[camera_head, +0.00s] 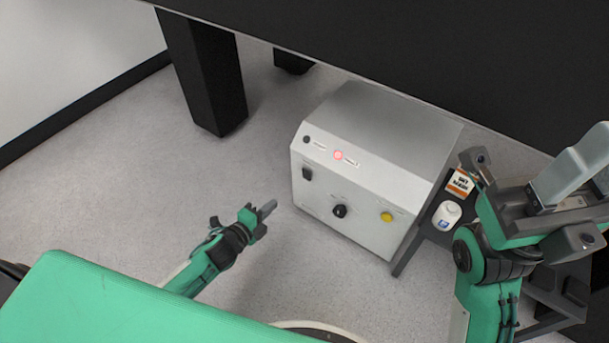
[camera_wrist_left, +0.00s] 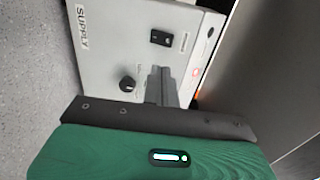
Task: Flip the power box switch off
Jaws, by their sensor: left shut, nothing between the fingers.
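The power box (camera_head: 375,170) is a light grey cabinet on the floor. Its front carries a black rocker switch (camera_head: 307,173) at the left, a black knob (camera_head: 339,210) and a yellow button (camera_head: 387,216). A red lamp (camera_head: 338,155) glows on the sloped panel. My left gripper (camera_head: 268,208) is shut and empty, to the left of the box and apart from the switch. In the left wrist view the shut fingers (camera_wrist_left: 160,84) point at the panel, below the rocker switch (camera_wrist_left: 161,38) and beside the knob (camera_wrist_left: 127,84). Which way the rocker is tipped is unclear.
A small dark stand right of the box holds a white bottle (camera_head: 447,215) and an orange-white labelled box (camera_head: 460,184). My right gripper (camera_head: 575,175) is above this stand. A black table (camera_head: 400,50) overhangs behind the box.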

